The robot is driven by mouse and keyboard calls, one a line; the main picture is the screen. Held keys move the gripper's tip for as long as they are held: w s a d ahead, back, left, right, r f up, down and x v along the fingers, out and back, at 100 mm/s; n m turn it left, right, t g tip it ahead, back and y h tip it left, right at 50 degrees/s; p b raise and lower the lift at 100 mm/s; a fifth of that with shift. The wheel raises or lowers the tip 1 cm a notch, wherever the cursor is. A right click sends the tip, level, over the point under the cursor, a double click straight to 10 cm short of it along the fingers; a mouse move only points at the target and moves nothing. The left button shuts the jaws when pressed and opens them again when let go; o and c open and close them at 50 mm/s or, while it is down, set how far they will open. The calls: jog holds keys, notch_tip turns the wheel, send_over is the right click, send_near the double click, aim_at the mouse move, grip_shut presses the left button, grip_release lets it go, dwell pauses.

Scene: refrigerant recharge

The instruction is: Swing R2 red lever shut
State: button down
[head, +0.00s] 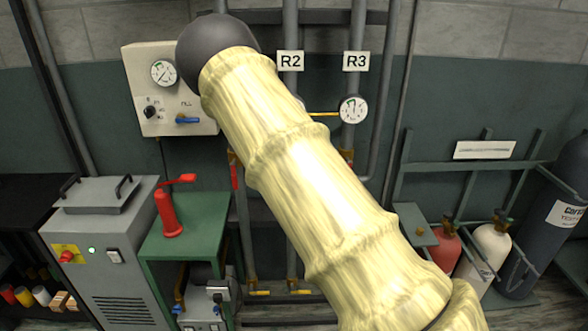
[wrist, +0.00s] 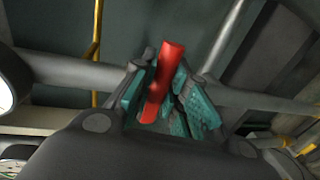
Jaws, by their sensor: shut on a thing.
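In the wrist view a red lever (wrist: 173,56) stands between the teal-padded fingers of my gripper (wrist: 162,85). The fingers are shut on it, and its upper end sticks out beyond them. A grey pipe runs across behind the fingers. In the head view the R2 sign (head: 290,61) hangs on a vertical pipe. My pale yellow arm covers the pipe below that sign, so the R2 lever and my gripper are hidden there. I cannot tell the lever's angle to its pipe.
The R3 sign (head: 356,61) and a round gauge (head: 353,110) are right of my arm. A white control panel (head: 143,98) is at left. A green stand (head: 190,226) bears a red hand pump (head: 168,212). Gas cylinders (head: 492,244) stand at right.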

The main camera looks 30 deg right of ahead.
dwell(0.3)
jog(key=c, duration=1.4)
grip_release()
jog(key=v, duration=1.2)
